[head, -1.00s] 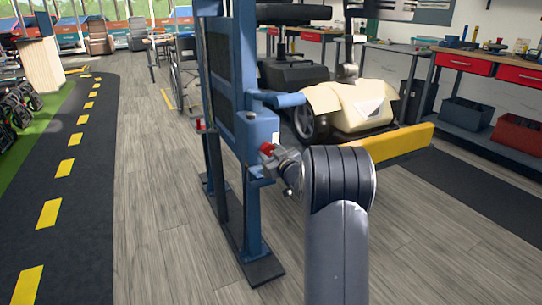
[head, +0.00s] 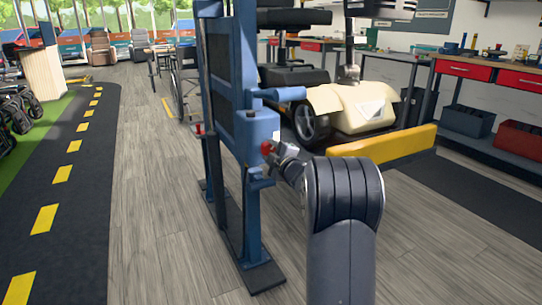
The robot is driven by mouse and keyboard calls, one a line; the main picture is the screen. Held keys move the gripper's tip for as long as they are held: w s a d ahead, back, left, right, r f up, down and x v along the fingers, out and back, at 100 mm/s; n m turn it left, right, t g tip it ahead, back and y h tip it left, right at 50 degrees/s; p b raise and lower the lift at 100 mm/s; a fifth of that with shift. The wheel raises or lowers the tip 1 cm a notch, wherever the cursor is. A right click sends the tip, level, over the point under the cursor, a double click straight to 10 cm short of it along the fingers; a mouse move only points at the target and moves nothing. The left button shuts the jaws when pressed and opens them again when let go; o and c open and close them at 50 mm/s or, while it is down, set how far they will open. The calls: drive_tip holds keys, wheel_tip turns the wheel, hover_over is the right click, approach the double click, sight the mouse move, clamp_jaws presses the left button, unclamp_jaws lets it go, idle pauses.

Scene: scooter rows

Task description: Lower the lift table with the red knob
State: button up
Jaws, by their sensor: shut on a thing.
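The red knob (head: 267,147) sits on the side of the blue lift column, just below its blue control box (head: 258,127). My gripper (head: 272,154) reaches the knob from the right and is shut on it. The fingertips are small here and partly hidden by my wrist. The lift table (head: 385,147) shows a yellow front edge to the right of the column. A cream scooter (head: 352,108) with a dark seat stands on it. Much of the table surface is hidden behind the scooter and my arm.
A second red knob (head: 198,128) stands on the column's left side. The column's dark foot plate (head: 262,277) rests on the wood floor. A workbench (head: 490,72) with red drawers stands at the right. A dark road strip (head: 95,190) with yellow dashes runs at the left.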

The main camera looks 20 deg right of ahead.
drive_tip(key=shift+n, duration=1.1)
drive_tip(key=o, duration=1)
drive_tip(key=shift+s, duration=0.1)
drive_tip(key=s+p, duration=0.2)
drive_tip(key=s, duration=0.8)
drive_tip(key=shift+s+d, duration=0.2)
drive_tip(key=shift+s, duration=0.1)
